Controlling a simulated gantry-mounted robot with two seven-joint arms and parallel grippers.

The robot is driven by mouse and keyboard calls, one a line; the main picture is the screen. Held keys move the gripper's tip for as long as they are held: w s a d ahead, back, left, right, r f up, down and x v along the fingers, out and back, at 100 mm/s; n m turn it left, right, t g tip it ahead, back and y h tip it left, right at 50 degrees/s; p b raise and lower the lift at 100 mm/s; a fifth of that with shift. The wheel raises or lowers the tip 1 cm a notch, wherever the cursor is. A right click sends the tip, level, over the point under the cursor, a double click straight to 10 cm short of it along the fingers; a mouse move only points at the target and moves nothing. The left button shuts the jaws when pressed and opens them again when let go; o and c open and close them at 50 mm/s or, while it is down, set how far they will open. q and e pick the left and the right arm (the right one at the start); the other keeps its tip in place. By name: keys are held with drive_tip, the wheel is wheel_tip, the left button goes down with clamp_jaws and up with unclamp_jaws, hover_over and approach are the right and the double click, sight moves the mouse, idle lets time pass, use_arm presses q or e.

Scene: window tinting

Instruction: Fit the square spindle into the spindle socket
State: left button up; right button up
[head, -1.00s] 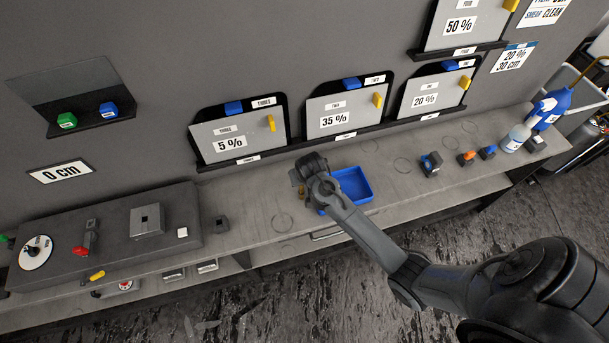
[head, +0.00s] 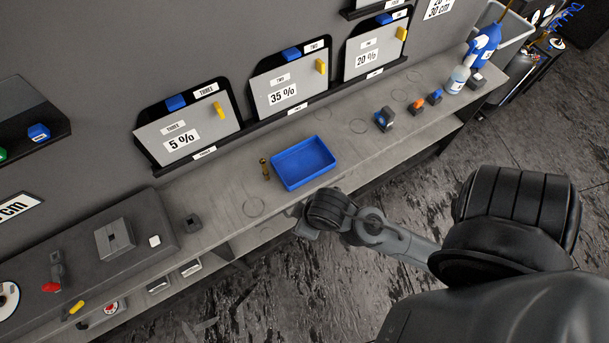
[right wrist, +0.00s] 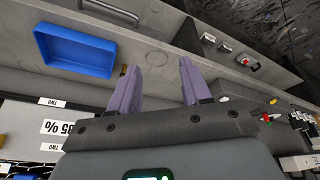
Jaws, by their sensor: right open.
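A small brass upright piece (head: 265,168), which looks like the square spindle, stands on the bench just left of the blue tray. A small dark block (head: 193,222) sits on the bench farther left; it may be the spindle socket, but I cannot tell for sure. My right gripper (head: 306,222) is at the bench's front edge, in front of the tray and apart from the brass piece. In the right wrist view its two purple fingers (right wrist: 160,68) are spread with nothing between them. My left gripper is not in view.
The blue tray (head: 304,163) is empty. A raised dark platform (head: 85,255) with a grey box (head: 115,238) and a white button fills the left. Panels marked 5 %, 35 % and 20 % stand along the back. Bottles (head: 458,78) stand far right. Bench between tray and dark block is clear.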

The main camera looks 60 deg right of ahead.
drive_tip(key=shift+s+a+r, duration=0.35)
drive_tip(key=shift+s+r, duration=0.1)
drive_tip(key=shift+s, duration=0.25)
